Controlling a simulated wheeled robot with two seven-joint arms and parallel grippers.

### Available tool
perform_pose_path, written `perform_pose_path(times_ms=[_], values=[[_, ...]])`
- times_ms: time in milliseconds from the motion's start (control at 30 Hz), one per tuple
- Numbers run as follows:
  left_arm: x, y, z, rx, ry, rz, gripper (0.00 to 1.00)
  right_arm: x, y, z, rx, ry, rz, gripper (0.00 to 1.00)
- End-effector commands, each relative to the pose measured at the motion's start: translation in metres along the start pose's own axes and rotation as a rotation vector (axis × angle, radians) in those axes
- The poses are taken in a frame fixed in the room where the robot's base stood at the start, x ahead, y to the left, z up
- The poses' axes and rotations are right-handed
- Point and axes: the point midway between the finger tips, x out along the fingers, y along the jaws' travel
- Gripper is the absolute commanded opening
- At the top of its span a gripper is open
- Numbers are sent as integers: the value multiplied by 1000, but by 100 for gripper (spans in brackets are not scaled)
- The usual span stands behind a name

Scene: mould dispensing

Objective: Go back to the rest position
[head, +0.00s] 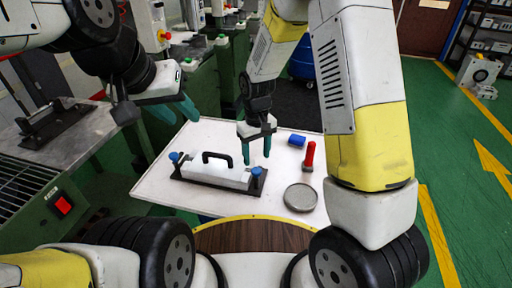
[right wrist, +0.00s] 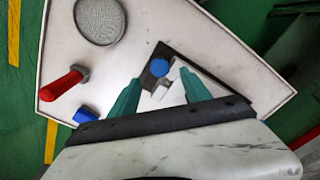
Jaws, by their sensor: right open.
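My right gripper (head: 257,150) is open and empty above the white table, close to the right end of a mould. In the right wrist view its two teal fingers (right wrist: 165,92) are spread apart over the mould's end. The mould (head: 215,174) is a white block with a black handle and blue knobs on a dark base, lying on the table. One blue knob shows between the fingers in the right wrist view (right wrist: 160,68). My left gripper (head: 190,108) is at the upper left, beyond the table's left part; whether its fingers are apart is unclear.
On the white table (head: 160,190) are a blue cylinder (head: 297,140), a red-handled tool (head: 309,157) and a round grey dish (head: 300,197). A green machine (head: 60,205) with a red switch stands left, with a dark fixture (head: 55,122) on a grey bench.

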Motion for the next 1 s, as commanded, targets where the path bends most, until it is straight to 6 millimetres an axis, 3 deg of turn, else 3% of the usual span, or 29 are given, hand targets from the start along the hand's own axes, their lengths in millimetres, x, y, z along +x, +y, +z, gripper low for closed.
perform_pose_path(times_ms=[167,567,667,767,1000], values=[[0,0,0,0,0,0,36,-18,0,-1,0,2,0,56],[0,0,0,0,0,0,36,-24,1,1,5,6,-1,56],[0,0,0,0,0,0,36,-42,6,5,29,35,-9,56],[0,0,0,0,0,0,36,-76,16,17,74,88,-23,56],[0,0,0,0,0,0,36,-164,35,70,205,246,-56,56]])
